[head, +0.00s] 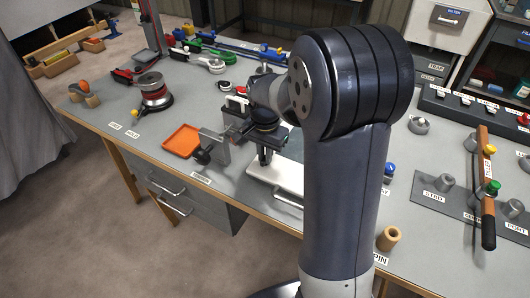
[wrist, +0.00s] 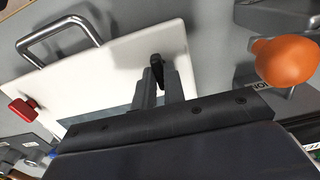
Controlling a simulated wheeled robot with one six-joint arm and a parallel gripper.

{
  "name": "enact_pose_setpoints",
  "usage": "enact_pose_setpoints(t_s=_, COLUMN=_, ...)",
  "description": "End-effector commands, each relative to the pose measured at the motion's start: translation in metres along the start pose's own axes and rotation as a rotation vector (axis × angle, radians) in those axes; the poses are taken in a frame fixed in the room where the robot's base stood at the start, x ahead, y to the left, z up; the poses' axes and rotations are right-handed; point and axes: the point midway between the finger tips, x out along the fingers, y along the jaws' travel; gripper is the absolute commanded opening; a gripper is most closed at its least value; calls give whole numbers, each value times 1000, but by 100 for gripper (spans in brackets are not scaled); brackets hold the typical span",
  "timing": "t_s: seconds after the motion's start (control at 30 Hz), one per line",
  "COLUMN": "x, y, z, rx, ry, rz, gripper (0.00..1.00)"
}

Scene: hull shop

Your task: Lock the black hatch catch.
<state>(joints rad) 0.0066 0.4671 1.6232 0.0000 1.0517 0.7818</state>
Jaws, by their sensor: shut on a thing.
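The black hatch catch (wrist: 157,70) stands on a white hatch panel (wrist: 115,60) in the wrist view. My gripper (wrist: 160,88) is shut on it, with one grey finger on each side. The catch's dark upper end sticks out past the fingertips; its lower part is hidden. In the head view, my gripper (head: 264,150) points down over the white panel (head: 288,177), and my arm hides the catch and part of the panel. A red catch (wrist: 23,108) sits at the panel's left edge in the wrist view.
A steel handle (wrist: 58,35) rises from the panel's edge. An orange knob (wrist: 287,62) stands close to the panel's right in the wrist view. In the head view, a grey bracket (head: 217,150) and an orange tray (head: 182,140) lie left of my gripper.

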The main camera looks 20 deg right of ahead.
Motion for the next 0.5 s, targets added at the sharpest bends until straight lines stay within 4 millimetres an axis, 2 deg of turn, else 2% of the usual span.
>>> enact_pose_setpoints(t_s=0.47, x=0, y=0, z=0, rx=14, ry=2, rz=-1, gripper=0)
enact_pose_setpoints(t_s=0.5, x=0, y=0, z=0, rx=14, ry=1, rz=-1, gripper=13)
